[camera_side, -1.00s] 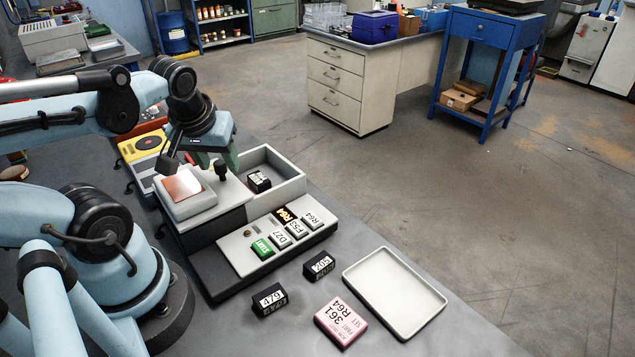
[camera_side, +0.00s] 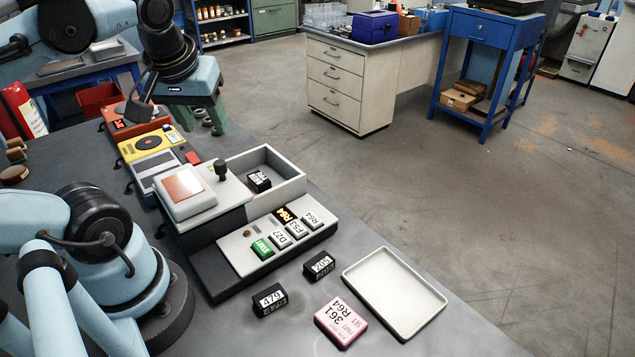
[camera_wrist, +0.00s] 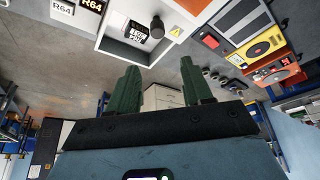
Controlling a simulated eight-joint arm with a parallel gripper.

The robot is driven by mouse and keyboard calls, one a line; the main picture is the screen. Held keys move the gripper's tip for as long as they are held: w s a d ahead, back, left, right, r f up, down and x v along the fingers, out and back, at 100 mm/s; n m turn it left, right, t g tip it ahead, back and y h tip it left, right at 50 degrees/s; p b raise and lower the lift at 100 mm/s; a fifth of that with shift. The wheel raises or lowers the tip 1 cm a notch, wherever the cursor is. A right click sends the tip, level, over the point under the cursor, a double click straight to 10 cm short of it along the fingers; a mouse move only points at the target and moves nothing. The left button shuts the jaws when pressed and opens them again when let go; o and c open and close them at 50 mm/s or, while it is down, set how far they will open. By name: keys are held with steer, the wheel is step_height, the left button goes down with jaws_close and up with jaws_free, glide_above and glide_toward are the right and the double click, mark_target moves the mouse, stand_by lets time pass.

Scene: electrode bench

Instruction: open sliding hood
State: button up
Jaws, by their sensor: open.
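The machine on the bench has a pale sliding hood (camera_side: 232,192) with a black knob (camera_side: 221,170) on top. The hood sits to the left of a grey-walled compartment (camera_side: 290,187), which is uncovered on its right side. A black labelled block (camera_side: 259,182) lies inside that compartment. In the wrist view the knob (camera_wrist: 157,27) is beyond the fingertips, beside the block (camera_wrist: 137,32). My gripper (camera_side: 186,117) is raised behind the machine, clear of the knob. Its green fingers are apart and empty in the wrist view (camera_wrist: 160,80).
A panel with a green START key (camera_side: 262,249) and several labelled blocks is at the machine's front. Two black blocks (camera_side: 269,299), a pink box (camera_side: 341,322) and an empty tray (camera_side: 395,293) lie in front. Yellow (camera_side: 150,143) and orange devices stand behind.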

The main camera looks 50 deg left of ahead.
steer(key=shift+r, duration=1.2)
steer(key=w+d+f+m+t+h, duration=0.3)
steer(key=w+d+f+m+t, duration=0.1)
steer(key=w+d+f+m, duration=0.5)
steer(key=shift+d+f, duration=0.35)
steer(key=shift+d, duration=0.05)
